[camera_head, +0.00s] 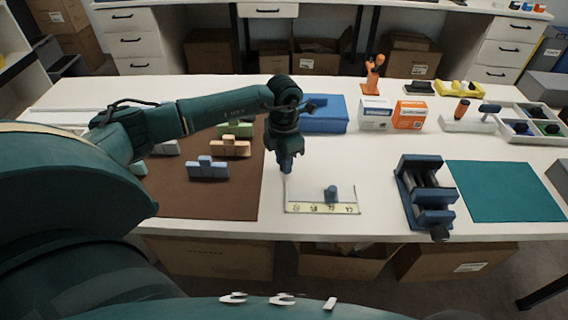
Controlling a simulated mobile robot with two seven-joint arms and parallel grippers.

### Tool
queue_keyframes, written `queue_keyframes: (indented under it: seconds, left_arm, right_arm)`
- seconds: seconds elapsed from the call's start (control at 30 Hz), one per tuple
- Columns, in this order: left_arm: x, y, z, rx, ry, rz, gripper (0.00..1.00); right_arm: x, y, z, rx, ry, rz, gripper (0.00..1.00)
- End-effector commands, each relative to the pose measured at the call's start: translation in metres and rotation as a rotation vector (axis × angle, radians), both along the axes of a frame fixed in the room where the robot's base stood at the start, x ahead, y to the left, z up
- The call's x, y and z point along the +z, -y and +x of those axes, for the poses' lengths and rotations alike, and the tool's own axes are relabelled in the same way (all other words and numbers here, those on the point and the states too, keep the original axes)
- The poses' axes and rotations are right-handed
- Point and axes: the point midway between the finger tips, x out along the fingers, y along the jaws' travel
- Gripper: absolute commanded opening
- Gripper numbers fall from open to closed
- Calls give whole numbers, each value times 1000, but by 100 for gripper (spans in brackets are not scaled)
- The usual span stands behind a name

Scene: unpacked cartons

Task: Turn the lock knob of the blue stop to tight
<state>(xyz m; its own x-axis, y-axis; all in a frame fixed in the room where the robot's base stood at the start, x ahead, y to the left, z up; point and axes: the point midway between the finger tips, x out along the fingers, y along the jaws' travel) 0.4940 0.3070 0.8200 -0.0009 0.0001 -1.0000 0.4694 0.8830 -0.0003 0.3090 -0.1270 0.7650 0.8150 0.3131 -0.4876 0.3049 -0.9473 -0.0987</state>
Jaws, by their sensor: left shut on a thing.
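A blue stop (331,194) with an upright round knob stands on the right half of a clear fixture with a pale scale strip (321,208) along its front. I cannot read the knob's setting. My left gripper (286,165) points down over the fixture's back left corner, left of the stop and apart from it. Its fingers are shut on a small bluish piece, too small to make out. My right gripper is out of view.
A brown mat (190,203) on the left bears blue (208,170), tan (230,149) and green (235,131) blocks. A blue vise (426,192) and teal mat (506,191) lie right. Boxes (410,115) and a blue case (324,116) stand behind. The table between fixture and vise is clear.

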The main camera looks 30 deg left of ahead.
Motion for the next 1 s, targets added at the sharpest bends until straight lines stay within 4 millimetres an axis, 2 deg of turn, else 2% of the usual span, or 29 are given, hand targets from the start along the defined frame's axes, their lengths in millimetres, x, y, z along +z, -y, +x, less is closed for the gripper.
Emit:
queue_keyframes:
  seconds: [0.6,1.0]
  left_arm:
    - [-1,-1,2,-562,3,1,2]
    - [0,-1,3,-769,4,1,2]
  right_arm:
    - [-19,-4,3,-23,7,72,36]
    - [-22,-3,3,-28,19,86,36]
